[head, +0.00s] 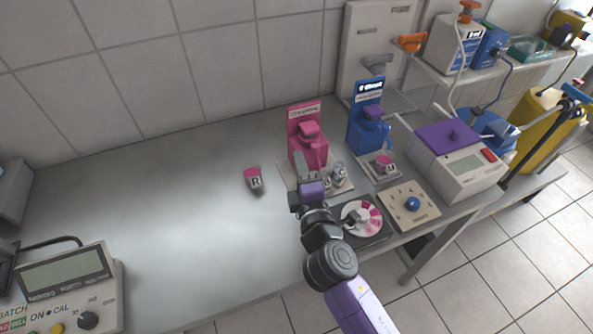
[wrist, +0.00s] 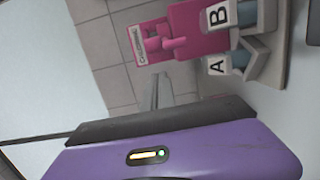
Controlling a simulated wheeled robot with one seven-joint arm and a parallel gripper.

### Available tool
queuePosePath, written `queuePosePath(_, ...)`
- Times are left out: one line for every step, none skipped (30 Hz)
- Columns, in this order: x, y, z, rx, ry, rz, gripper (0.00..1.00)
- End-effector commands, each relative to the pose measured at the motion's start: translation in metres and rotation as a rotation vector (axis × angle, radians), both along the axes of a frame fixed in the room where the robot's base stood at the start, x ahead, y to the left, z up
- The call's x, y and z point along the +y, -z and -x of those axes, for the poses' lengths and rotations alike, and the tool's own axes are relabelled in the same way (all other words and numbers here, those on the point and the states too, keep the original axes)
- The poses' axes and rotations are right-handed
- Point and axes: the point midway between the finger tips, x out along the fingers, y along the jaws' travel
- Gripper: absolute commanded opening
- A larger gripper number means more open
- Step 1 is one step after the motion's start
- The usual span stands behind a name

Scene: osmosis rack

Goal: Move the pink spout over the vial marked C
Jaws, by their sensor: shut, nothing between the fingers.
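The pink dispenser (head: 309,149) stands upright at the back middle of the bench. It also shows sideways in the wrist view (wrist: 200,32), with a pink projecting part (wrist: 174,43) that looks like its spout. Small vials (head: 339,174) stand at its front right. In the wrist view I read one vial label as A (wrist: 216,65) and another as B (wrist: 218,14); I cannot make out a C. My gripper (head: 299,160) is shut and empty, in front of the dispenser and left of the vials; it hides part of the base. I cannot tell whether it touches the dispenser.
A pink-topped cup (head: 254,180) stands alone on the bench at left. A blue dispenser (head: 370,130) with another pink cup (head: 384,163) is at right. A round pink-and-white dial (head: 362,218) and a blue-knobbed plate (head: 411,204) lie in front. The left bench is mostly clear.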

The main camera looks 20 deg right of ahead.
Motion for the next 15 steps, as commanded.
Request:
queuePosePath(-0.007,-0.003,0.0,0.001,0.001,0.0,0.0)
queuePosePath(-0.01,-0.003,-0.001,0.001,0.0,0.0,0.0)
queuePosePath(-0.013,-0.003,-0.001,0.001,0.0,0.001,0.0)
queuePosePath(-0.016,-0.003,-0.001,0.001,-0.001,0.0,0.0)
queuePosePath(-0.018,-0.002,-0.001,0.0,-0.002,0.0,0.0)
queuePosePath(-0.02,-0.002,-0.001,0.0,-0.002,0.0,0.0)
queuePosePath(-0.021,-0.002,-0.001,0.0,-0.002,0.0,0.0)
queuePosePath(-0.022,-0.001,-0.001,0.0,-0.001,0.0,0.0)
queuePosePath(-0.023,-0.001,-0.001,0.0,-0.001,-0.001,0.0)
queuePosePath(-0.024,-0.001,-0.001,0.0,-0.001,-0.001,0.0)
queuePosePath(-0.024,-0.001,-0.001,0.0,-0.002,-0.001,0.0)
queuePosePath(-0.024,0.0,-0.001,-0.001,-0.002,-0.001,0.0)
queuePosePath(-0.024,0.0,-0.001,-0.001,-0.002,-0.001,0.0)
queuePosePath(-0.024,0.0,-0.001,-0.001,-0.002,-0.001,0.0)
queuePosePath(-0.024,0.0,-0.001,-0.001,-0.002,-0.001,0.0)
